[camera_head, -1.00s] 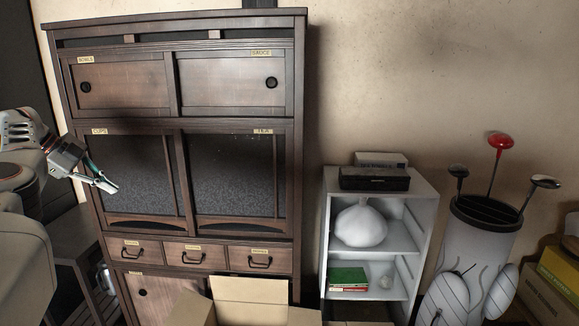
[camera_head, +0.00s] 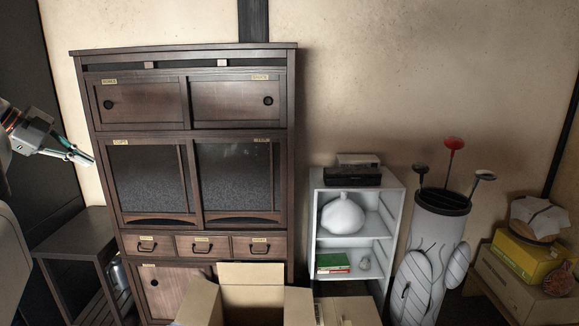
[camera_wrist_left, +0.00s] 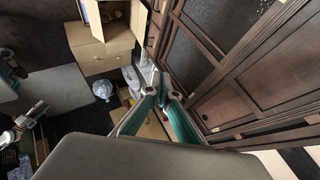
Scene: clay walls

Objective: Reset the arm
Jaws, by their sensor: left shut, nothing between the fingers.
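My left gripper (camera_head: 85,159) reaches in from the left edge in the head view, beside the dark wooden cabinet (camera_head: 190,133). Its green-and-grey fingers are shut and hold nothing. In the left wrist view its fingertips (camera_wrist_left: 160,84) come together in front of the cabinet's dark door panels (camera_wrist_left: 215,35). They seem apart from the cabinet. A jointed device at the left of the wrist view may be my right gripper (camera_wrist_left: 32,116); its jaws are unclear. No right gripper shows in the head view.
An open cardboard box (camera_head: 248,303) stands before the cabinet. A dark side table (camera_head: 70,232) stands at the left, below the gripper.

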